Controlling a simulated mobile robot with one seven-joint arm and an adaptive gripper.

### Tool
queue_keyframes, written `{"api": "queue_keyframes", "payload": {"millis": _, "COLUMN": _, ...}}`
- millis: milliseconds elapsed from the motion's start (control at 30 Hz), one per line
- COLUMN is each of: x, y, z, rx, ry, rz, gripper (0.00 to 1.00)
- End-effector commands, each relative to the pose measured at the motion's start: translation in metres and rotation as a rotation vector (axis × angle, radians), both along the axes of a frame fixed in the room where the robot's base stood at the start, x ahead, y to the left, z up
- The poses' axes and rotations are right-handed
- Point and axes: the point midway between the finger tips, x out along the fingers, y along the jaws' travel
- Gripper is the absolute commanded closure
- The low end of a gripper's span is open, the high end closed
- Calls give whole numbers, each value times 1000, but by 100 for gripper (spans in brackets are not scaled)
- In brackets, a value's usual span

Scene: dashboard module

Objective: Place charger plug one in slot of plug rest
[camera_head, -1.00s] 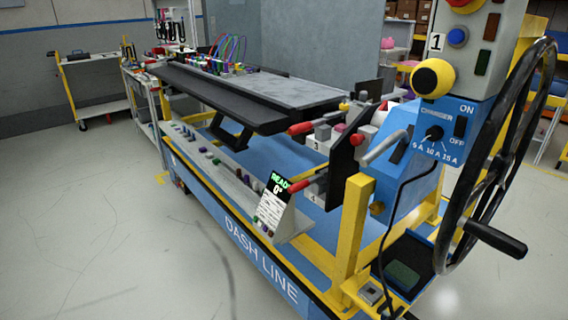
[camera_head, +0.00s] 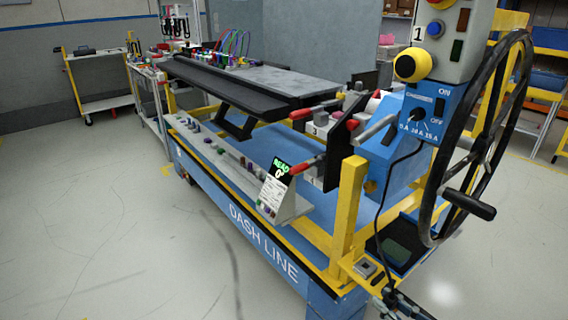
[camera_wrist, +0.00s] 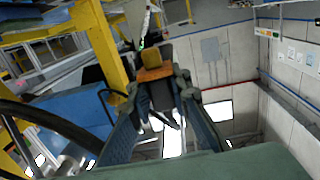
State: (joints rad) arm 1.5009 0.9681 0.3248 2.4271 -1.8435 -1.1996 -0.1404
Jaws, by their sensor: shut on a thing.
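My gripper (camera_head: 396,302) is at the bottom edge of the head view, partly cut off, in front of the yellow frame's near corner. The black charger cable (camera_head: 387,200) runs from the blue charger box (camera_head: 417,118) down to it. In the wrist view, the two blue-grey fingers of my gripper (camera_wrist: 158,88) close in on a brown-orange piece with a yellow part (camera_wrist: 154,70), taken to be charger plug one. Its far end is hard to make out. A small grey block with a dark opening, apparently the plug rest (camera_head: 366,268), sits on the yellow frame, left of and above my gripper.
A large black handwheel (camera_head: 482,140) with a handle stands right of the charger. The blue cart (camera_head: 262,240) and yellow post (camera_head: 347,215) border the space. The floor at left is clear.

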Motion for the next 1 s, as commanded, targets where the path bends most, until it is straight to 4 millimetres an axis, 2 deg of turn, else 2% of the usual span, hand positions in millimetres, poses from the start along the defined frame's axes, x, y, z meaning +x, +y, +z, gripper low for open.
{"api": "queue_keyframes", "payload": {"millis": 333, "x": 94, "y": -3, "z": 19, "rx": -3, "ry": -2, "rz": -138, "gripper": 100}}
{"api": "queue_keyframes", "payload": {"millis": 600, "x": 160, "y": 10, "z": 47, "rx": -4, "ry": -5, "rz": -266, "gripper": 100}}
{"api": "queue_keyframes", "payload": {"millis": 800, "x": 198, "y": 29, "z": 74, "rx": -4, "ry": -6, "rz": -356, "gripper": 100}}
{"api": "queue_keyframes", "payload": {"millis": 1000, "x": 224, "y": 53, "z": 105, "rx": -3, "ry": -6, "rz": -445, "gripper": 100}}
